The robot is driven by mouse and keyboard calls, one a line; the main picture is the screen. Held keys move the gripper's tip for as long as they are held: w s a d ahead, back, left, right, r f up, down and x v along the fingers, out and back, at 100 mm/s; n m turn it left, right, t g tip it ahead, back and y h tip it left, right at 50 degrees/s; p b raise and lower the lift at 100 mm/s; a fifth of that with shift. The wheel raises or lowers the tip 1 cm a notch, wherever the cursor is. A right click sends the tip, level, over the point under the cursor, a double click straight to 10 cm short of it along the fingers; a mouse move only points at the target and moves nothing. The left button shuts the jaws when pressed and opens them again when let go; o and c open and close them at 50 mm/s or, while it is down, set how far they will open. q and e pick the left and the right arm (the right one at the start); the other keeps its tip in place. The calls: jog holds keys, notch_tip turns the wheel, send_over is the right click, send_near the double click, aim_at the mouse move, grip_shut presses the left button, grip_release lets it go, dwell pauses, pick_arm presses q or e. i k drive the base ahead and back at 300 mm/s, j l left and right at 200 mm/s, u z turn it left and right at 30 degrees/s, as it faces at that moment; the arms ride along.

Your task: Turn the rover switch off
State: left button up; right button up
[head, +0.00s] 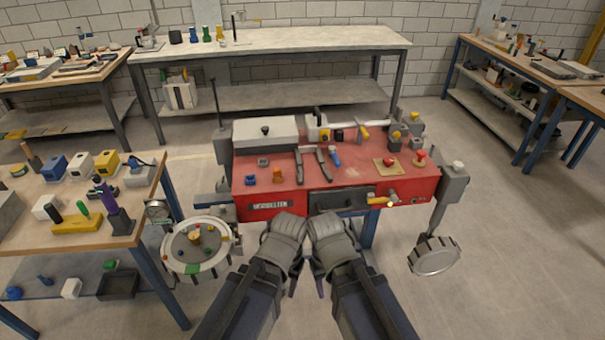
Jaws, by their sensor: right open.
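A red bench unit (350,178) stands in the middle of the head view, with controls and tools on its top. A small red knob (421,156) sits at its right end, beside a tan plate with a red button (388,162). A yellow handle (383,200) is on its front right. I cannot tell which of these, if any, is the rover switch. My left gripper (290,222) and my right gripper (322,222) are side by side before the unit's front edge, apart from the controls. The right one is open; the left one's jaws are not clear.
A round dial-like disc (196,247) is at the unit's lower left, and a grey wheel (434,256) at its lower right. A wooden table (140,205) with small parts stands at left. A long bench (290,40) is behind. The floor at right is clear.

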aim_at(388, 161)
jog(key=i+l+z, duration=0.3)
jog(key=i+l, duration=0.55)
jog(key=i, duration=0.15)
